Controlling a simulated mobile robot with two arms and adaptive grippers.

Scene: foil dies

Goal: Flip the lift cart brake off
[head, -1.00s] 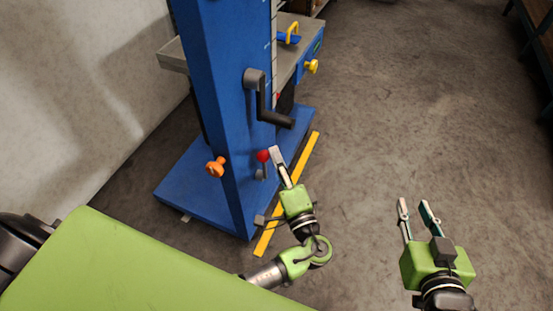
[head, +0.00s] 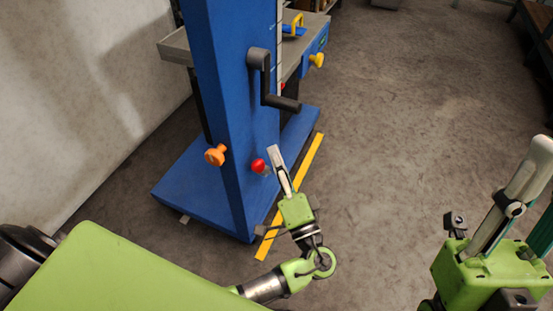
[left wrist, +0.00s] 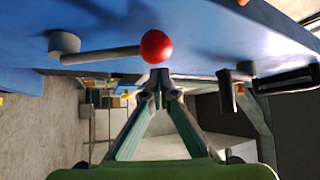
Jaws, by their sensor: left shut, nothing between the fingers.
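The blue lift cart (head: 235,120) stands left of centre in the head view. Its brake lever has a red ball knob (head: 258,165) low on the column, left of my left gripper (head: 273,152). In the left wrist view the lever runs sideways from a grey pivot (left wrist: 65,42) to the red ball (left wrist: 156,46). My left fingertips (left wrist: 158,76) are together, empty, just below the ball in that picture; I cannot tell whether they touch it. My right gripper (head: 543,175) is open and empty at the right edge, partly cut off.
A black crank handle (head: 270,85) sticks out above the lever. An orange knob (head: 215,155) is on the column's left. A yellow strip (head: 291,195) lies on the floor beside the cart base.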

